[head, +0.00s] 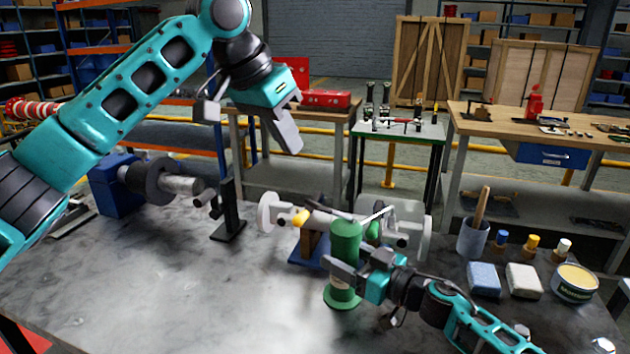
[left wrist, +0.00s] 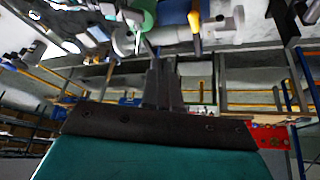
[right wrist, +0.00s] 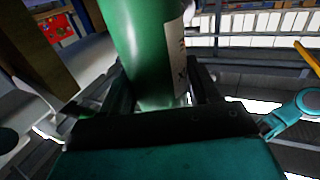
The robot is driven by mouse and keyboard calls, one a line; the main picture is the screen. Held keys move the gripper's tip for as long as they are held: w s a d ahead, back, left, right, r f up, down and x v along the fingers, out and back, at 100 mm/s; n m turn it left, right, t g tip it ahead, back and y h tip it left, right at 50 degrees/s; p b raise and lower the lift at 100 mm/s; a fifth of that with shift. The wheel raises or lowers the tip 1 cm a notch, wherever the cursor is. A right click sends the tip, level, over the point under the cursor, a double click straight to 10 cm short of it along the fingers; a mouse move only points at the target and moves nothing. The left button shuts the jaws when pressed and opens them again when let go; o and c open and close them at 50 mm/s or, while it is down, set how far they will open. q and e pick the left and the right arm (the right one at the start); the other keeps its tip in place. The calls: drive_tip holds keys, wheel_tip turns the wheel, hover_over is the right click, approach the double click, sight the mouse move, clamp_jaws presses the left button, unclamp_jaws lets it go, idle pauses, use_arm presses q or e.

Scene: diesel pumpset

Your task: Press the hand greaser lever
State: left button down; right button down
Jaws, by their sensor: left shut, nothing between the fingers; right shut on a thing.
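The hand greaser (head: 346,240) is a green cylinder standing upright on a round green base (head: 342,297) on the grey bench. Its body also shows close up in the right wrist view (right wrist: 145,50), with a white label. My right gripper (head: 350,264) is shut around this body. A thin pale rod (head: 376,214), seemingly the lever, slants up to the right near the greaser's top; its joint is unclear. My left gripper (head: 291,143) is shut and empty, raised above and left of the greaser. Its closed fingers show in the left wrist view (left wrist: 162,85).
A shaft assembly with white flanges (head: 268,212) sits just behind the greaser. A black stand (head: 228,215) is left of it. A cup (head: 473,238), a blue block (head: 484,279), a white block (head: 523,281) and a tin (head: 575,282) stand at right. The front left bench is clear.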

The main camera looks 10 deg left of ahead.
use_arm(q)
drive_tip(key=s+d+r+g+y, duration=0.2)
drive_tip(key=d+r, duration=0.3)
drive_tip(key=r, duration=0.2)
drive_tip(key=shift+s+r+m+g+y, duration=0.15)
drive_tip(key=shift+s+m+g+y, duration=0.15)
drive_tip(key=shift+s+m, duration=0.1)
hover_over(318, 204)
drive_tip(key=d, duration=0.1)
drive_tip(key=f, duration=1)
drive_tip(key=shift+w+d+f, duration=0.1)
drive_tip(key=shift+w, duration=0.2)
drive_tip(key=shift+s+a+f, duration=0.3)
drive_tip(key=shift+a+f, duration=0.05)
drive_tip(key=shift+f, duration=0.2)
drive_tip(key=shift+s+a+f, duration=0.25)
drive_tip(key=shift+a+f, duration=0.05)
drive_tip(key=shift+f, duration=0.2)
drive_tip(key=shift+s+a+f, duration=0.15)
drive_tip(key=shift+s+f, duration=0.1)
drive_tip(key=shift+f, duration=0.2)
drive_tip(key=shift+f, duration=0.15)
